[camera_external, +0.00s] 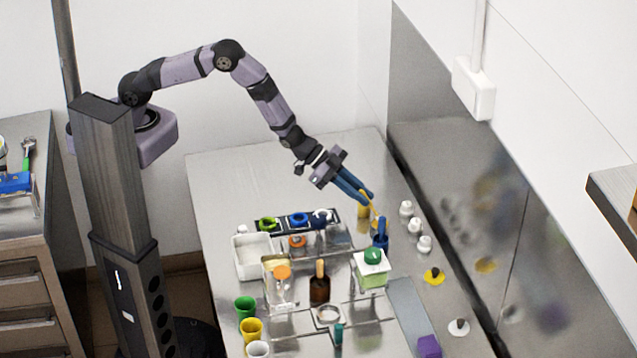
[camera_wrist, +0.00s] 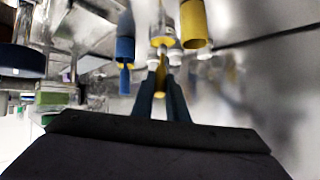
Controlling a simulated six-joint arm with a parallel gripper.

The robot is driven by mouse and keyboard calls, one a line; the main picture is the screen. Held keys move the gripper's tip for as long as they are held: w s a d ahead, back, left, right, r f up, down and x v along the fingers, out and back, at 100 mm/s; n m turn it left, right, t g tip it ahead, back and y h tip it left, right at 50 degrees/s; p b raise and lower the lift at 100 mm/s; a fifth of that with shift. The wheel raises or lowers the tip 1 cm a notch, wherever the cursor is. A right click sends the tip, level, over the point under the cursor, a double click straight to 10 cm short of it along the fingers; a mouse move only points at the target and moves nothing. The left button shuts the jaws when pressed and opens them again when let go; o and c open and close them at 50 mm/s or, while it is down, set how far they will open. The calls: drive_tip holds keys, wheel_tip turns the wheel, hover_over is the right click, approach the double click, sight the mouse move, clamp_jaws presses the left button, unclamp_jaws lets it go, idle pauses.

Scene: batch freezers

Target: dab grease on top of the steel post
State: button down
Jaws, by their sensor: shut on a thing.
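My gripper (camera_external: 371,199) reaches down over the back right of the steel table, its long blue fingers shut on a slim yellow tool (camera_external: 375,217). In the wrist view the gripper (camera_wrist: 161,84) shows the tool (camera_wrist: 160,78) between its dark fingers. A yellow cylinder (camera_external: 362,211) stands beside the fingertips, and a blue holder (camera_external: 381,236) stands just below the tool; whether the tool touches it I cannot tell. I cannot single out the steel post with certainty; a white disc with a small grey upright (camera_external: 459,325) stands at the front right. I cannot make out grease.
White knobs (camera_external: 424,245), a yellow piece with a dark top (camera_external: 434,276) and a purple block (camera_external: 429,346) line the right side. A green-lidded jar (camera_external: 371,272), an amber bottle (camera_external: 319,289) and coloured cups (camera_external: 252,329) crowd the front. The table's back left is clear.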

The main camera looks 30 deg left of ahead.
drive_tip(key=shift+f+b, duration=0.3)
drive_tip(key=shift+f, duration=0.1)
idle(0.7)
drive_tip(key=shift+r+p, duration=2.35)
drive_tip(key=shift+r, duration=1.25)
